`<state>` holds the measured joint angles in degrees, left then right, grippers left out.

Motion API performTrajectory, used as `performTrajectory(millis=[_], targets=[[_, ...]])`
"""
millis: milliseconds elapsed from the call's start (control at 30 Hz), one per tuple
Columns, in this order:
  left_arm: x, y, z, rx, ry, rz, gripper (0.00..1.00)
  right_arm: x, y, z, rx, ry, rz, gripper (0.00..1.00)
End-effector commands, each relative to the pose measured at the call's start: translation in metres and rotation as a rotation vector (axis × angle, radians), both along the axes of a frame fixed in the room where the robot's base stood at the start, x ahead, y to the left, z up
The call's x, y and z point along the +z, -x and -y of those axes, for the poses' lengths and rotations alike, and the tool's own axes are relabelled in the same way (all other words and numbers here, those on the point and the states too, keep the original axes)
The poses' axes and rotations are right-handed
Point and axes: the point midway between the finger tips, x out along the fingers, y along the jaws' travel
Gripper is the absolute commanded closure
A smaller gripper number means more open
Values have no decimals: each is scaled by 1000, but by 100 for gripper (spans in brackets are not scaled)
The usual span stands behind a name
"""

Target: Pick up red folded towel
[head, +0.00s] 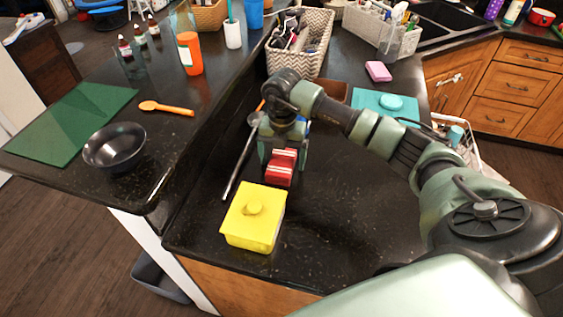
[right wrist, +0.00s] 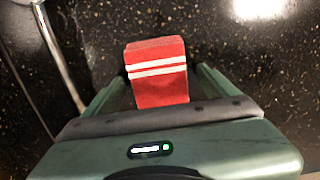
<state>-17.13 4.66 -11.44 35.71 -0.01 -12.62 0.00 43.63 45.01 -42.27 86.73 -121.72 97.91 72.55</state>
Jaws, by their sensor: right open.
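The red folded towel (head: 280,168) with white stripes lies on the dark counter, just behind the yellow lidded box. My right gripper (head: 284,158) is over it, pointing down, with its jaws open. In the right wrist view the towel (right wrist: 158,75) shows between the two green fingers, one on each side. I cannot tell whether the fingers touch it. Part of the towel is hidden by the gripper body. My left gripper is not in view.
A yellow lidded box (head: 250,222) stands in front of the towel. A long dark-handled utensil (head: 239,164) lies to the left. A teal board (head: 372,101) and a woven basket (head: 318,58) are further back. The counter right of the towel is clear.

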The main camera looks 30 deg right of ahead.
Motion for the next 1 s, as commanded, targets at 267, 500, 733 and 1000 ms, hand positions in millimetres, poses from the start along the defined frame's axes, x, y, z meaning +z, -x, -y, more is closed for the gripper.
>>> performTrajectory(millis=[267,500,733,1000], targets=[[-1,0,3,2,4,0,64,0,0,0,1,-1,1,46],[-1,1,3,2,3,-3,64,0,0,0,1,-1,1,80],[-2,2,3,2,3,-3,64,4,-1,0,1,-1,3,80],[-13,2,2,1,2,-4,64,41,-2,0,1,0,8,80]])
